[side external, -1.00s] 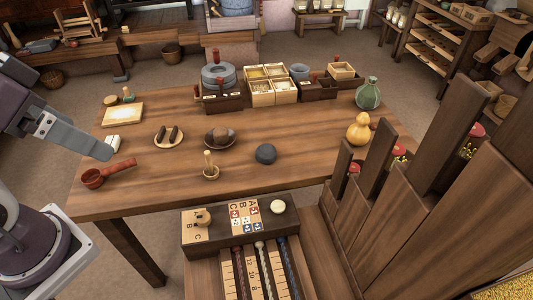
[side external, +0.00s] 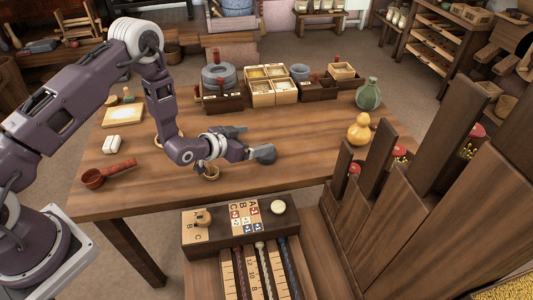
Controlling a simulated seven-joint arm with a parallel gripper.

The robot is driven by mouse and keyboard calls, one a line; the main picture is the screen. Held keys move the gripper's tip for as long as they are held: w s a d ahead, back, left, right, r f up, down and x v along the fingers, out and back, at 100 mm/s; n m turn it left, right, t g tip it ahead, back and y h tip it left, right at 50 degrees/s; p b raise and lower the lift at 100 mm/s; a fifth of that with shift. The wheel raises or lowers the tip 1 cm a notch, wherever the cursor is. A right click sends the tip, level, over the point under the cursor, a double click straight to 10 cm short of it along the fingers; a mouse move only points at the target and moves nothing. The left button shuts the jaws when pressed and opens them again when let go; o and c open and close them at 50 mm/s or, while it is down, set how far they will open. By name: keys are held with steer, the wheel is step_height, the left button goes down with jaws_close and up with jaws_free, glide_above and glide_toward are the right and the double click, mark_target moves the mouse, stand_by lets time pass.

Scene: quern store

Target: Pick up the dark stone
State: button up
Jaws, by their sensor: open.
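The dark stone (side external: 266,154) is a rounded, dark grey lump on the wooden table (side external: 310,150), near its middle. My gripper (side external: 257,154) reaches in from the left, low over the table, with its fingers at the left side of the stone. The jaws are open. The nearer finger overlaps the stone's left edge in this view, and I cannot tell whether it touches. My arm and gripper hide most of the dark bowl and the plate behind them.
A small wooden cup (side external: 210,173) stands just below my wrist. A red ladle (side external: 108,174) lies at the left. Grain boxes (side external: 272,92) and a grey quern (side external: 218,76) stand at the back. A yellow gourd (side external: 359,129) and a green bottle (side external: 368,94) stand at the right. Table right of the stone is clear.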

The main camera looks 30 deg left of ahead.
step_height(320, 180, down, 7)
steer(key=shift+s+r, duration=0.1)
steer(key=shift+r, duration=0.05)
steer(key=shift+f, duration=0.35)
steer(key=x, duration=0.5)
steer(key=shift+r, duration=0.1)
steer(key=c, duration=1.9)
steer(key=shift+o, duration=0.2)
steer(key=shift+r, duration=0.1)
